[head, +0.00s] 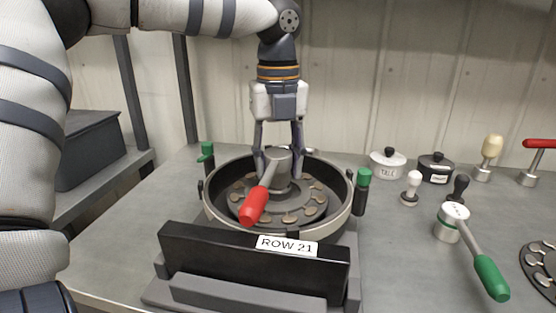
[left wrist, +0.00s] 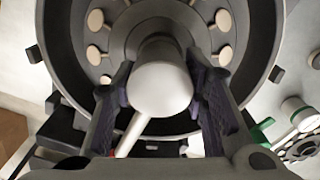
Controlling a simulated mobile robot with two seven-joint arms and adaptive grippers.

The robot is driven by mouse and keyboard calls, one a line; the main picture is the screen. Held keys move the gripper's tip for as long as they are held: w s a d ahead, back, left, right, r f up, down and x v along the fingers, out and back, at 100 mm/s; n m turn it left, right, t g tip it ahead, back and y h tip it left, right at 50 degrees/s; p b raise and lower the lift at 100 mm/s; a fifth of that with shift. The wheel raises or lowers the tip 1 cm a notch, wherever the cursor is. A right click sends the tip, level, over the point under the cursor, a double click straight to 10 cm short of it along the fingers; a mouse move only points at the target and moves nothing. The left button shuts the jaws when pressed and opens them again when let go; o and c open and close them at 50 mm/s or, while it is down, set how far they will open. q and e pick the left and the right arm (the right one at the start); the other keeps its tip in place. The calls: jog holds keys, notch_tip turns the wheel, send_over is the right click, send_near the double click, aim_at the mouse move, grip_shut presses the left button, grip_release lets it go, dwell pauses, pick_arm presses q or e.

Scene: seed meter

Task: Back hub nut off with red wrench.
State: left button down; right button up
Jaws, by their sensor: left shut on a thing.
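The red wrench has a grey cylindrical head (head: 279,161) and a red grip (head: 254,206) that points down toward the front left. It stands over the middle of the round seed meter (head: 345,212), where its head hides the hub nut. My left gripper (head: 279,165) comes down from above and is shut on the wrench head, one finger on each side. In the left wrist view the pale wrench head (left wrist: 160,88) sits between the two dark finger pads. I cannot tell how deep the wrench sits on the nut. My right gripper is not in view.
Lidded pots (head: 387,165) and small knobbed tools (head: 411,188) stand behind. Green-topped clamps (head: 363,178) flank the meter. The bench's left side is clear.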

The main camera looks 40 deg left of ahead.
pick_arm(q)
jog(key=shift+f, duration=0.2)
jog(key=c, duration=0.9)
grip_release()
jog(key=o, duration=0.5)
